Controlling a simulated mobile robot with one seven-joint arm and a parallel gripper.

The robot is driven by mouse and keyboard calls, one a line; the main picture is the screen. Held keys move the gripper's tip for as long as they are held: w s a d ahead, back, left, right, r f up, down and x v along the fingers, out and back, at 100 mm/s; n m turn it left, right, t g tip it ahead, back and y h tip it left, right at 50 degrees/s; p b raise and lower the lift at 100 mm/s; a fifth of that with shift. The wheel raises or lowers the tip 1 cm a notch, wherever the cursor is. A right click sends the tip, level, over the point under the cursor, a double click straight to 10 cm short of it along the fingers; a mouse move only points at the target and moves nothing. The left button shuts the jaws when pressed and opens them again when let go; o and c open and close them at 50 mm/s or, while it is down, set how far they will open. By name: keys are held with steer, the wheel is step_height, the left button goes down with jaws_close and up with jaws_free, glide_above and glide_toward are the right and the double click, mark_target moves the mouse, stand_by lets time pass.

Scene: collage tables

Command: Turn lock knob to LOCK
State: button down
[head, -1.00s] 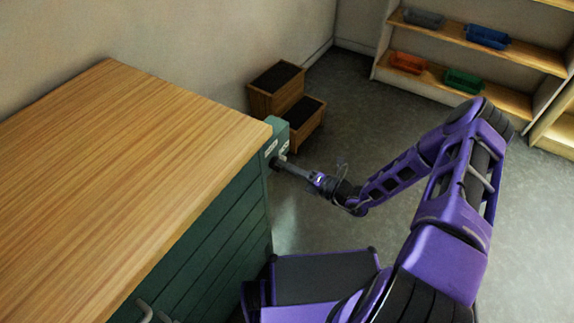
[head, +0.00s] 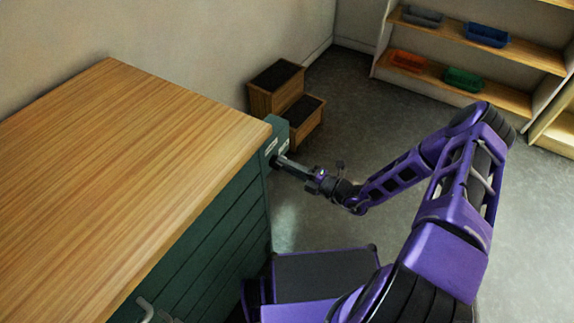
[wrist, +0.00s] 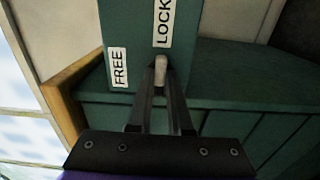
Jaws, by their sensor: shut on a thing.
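The lock knob (wrist: 161,68) is a small pale bar on the green panel (wrist: 92,76) at the cabinet's end. In the wrist view its visible part points up the picture, toward the white LOCK label (wrist: 163,22). The white FREE label (wrist: 118,67) lies to its left. My gripper (wrist: 161,88) is shut on the knob, with a fingertip on each side of it. In the head view my gripper (head: 278,162) reaches the panel at the cabinet's corner, and the knob is hidden there by the fingers.
The green cabinet (head: 215,240) has a bare wooden top (head: 130,170) and a handle (head: 146,308) low on its front. A wooden step stool (head: 275,98) stands behind the panel. A shelf with several bins (head: 487,36) is at the back right. Open floor lies between.

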steer(key=c, duration=0.8)
jaws_free()
steer(key=shift+c, duration=0.2)
steer(key=v, duration=1.7)
steer(key=shift+s+d, duration=0.15)
